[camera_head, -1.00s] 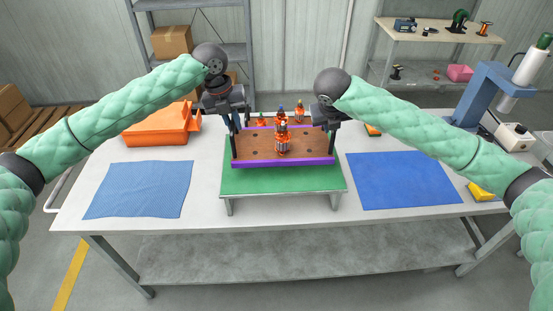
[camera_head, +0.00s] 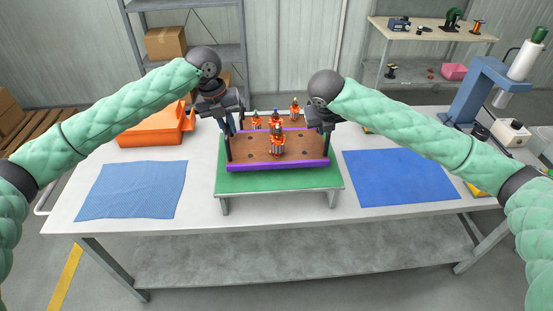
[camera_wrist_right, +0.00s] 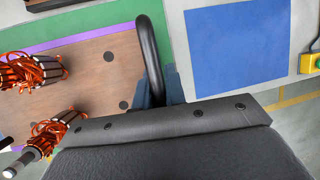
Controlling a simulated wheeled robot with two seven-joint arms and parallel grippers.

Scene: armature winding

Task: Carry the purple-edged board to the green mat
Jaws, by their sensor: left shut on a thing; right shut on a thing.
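The brown board (camera_head: 255,149) with a purple edge (camera_head: 280,165) is level or nearly so, over the green mat (camera_head: 280,181) on a low stand. A gap between board and mat cannot be made out. My left gripper (camera_head: 228,130) is shut on the black handle at the board's left end. My right gripper (camera_head: 325,127) is shut on the right handle. In the right wrist view this black handle (camera_wrist_right: 150,60) passes between the blue fingers. A copper-wound armature (camera_head: 278,141) stands on the board, with several more toward its back; their bases are partly hidden.
A blue cloth (camera_head: 133,190) lies left of the stand and a blue mat (camera_head: 399,177) lies right. An orange bin (camera_head: 152,130) is at the back left. A blue press (camera_head: 478,92) stands at the right. Grey table surface is bare in front of the cloths.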

